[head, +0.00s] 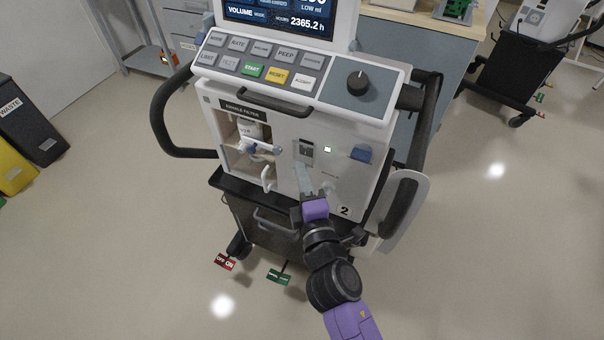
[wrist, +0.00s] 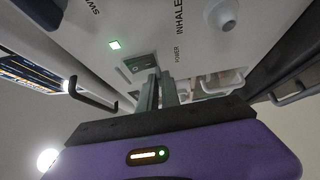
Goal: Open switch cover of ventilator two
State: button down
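Ventilator two (head: 345,211), a white machine marked "2", stands in front of me. Its power switch with the small grey cover (head: 306,148) is on the front panel, left of a lit green indicator. The switch area also shows in the wrist view (wrist: 139,63), beside the word POWER. My gripper (head: 303,168) is just below the switch, with its fingertips pointing at the panel. In the wrist view its two grey fingers (wrist: 158,76) lie close together with nothing visible between them. I cannot tell whether the tips touch the cover or how far it is raised.
A blue part (head: 361,153) sits on the right. Dark handles (head: 172,110) flank the machine. Red and green tags (head: 279,277) hang near the floor.

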jog(key=shift+s+r+p, duration=0.1)
jog(key=shift+r+p, duration=0.1)
jog(key=shift+p, duration=0.5)
jog(key=p, duration=0.3)
jog(key=r+g+p, duration=0.1)
jog(key=p, duration=0.2)
jog(key=shift+s+a+m, duration=0.1)
jog(key=shift+s+m, duration=0.15)
jog(key=shift+m, duration=0.15)
notch_tip(320, 180, up, 8)
jog(key=s+m+g+y+p, duration=0.1)
jog(key=m+g+p, duration=0.5)
jog(key=g+p, duration=0.7)
jog(key=shift+s+a+y+p, duration=0.2)
jog(key=shift+y+p, duration=0.1)
jog(key=shift+p, duration=1.25)
